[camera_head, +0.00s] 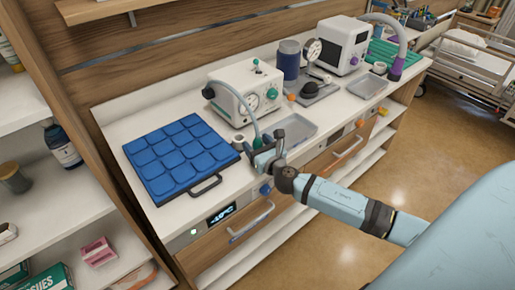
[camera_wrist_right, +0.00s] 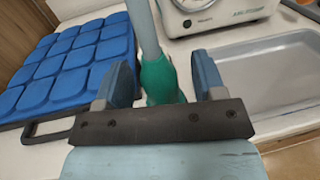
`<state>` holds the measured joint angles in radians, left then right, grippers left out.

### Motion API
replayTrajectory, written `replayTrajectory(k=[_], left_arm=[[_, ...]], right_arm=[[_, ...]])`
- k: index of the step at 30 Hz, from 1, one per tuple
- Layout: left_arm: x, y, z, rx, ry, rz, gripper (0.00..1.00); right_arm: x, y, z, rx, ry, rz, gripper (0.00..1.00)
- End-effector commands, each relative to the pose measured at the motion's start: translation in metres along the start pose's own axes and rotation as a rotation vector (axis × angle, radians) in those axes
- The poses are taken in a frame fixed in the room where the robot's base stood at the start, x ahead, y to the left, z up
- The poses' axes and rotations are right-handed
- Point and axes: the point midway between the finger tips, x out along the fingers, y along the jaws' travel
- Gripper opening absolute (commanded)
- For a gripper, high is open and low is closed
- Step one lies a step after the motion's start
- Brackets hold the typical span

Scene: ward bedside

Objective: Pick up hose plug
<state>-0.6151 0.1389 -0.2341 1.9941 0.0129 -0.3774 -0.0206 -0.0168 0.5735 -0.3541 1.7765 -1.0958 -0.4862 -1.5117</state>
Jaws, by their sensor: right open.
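The hose plug (camera_wrist_right: 160,77) is a green sleeve at the end of a pale grey-green hose (camera_wrist_right: 143,25). In the head view the hose (camera_head: 250,118) curves down from the white machine, and the plug is largely hidden at my right gripper (camera_head: 265,146). In the right wrist view my right gripper (camera_wrist_right: 162,80) is open. Its two blue-grey fingers stand left and right of the plug, with a gap on each side. The gripper's dark crossbar hides the plug's lower end, so I cannot tell whether it touches the counter. My left gripper is not in view.
A blue padded mat (camera_head: 158,138) with a black handle lies left on the counter. The white machine (camera_head: 243,95) stands behind the gripper, and a grey tray (camera_head: 294,131) lies to its right. A second hose (camera_head: 399,45) with a purple end is far right.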

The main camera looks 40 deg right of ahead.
Motion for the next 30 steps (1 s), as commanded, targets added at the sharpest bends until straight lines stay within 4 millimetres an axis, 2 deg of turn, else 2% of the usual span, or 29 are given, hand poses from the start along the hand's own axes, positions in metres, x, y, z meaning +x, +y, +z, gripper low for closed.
replayTrajectory(k=[1,2,6,8,9,17,22,26,30], left_arm=[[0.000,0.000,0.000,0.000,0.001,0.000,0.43],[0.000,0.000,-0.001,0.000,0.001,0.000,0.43],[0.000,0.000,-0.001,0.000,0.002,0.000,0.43],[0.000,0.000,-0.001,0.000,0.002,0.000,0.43],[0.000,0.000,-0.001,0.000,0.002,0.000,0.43],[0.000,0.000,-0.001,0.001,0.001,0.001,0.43],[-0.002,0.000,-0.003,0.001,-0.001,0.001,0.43],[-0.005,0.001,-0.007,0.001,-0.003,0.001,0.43],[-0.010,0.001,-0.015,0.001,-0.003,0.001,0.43]], right_arm=[[0.000,0.000,0.000,0.000,0.000,0.000,0.63],[0.000,0.000,0.000,0.000,0.000,0.000,0.59],[0.000,0.000,0.000,0.000,0.000,0.000,0.27],[0.000,0.000,0.000,0.000,0.000,0.000,0.13],[0.000,0.000,0.000,0.000,0.000,0.000,0.10],[0.000,0.000,0.001,0.000,-0.001,0.000,0.10],[0.000,0.000,0.011,0.000,-0.002,0.000,0.10],[0.000,0.000,0.031,0.000,-0.003,0.001,0.10],[0.000,0.000,0.064,-0.001,-0.005,0.002,0.10]])
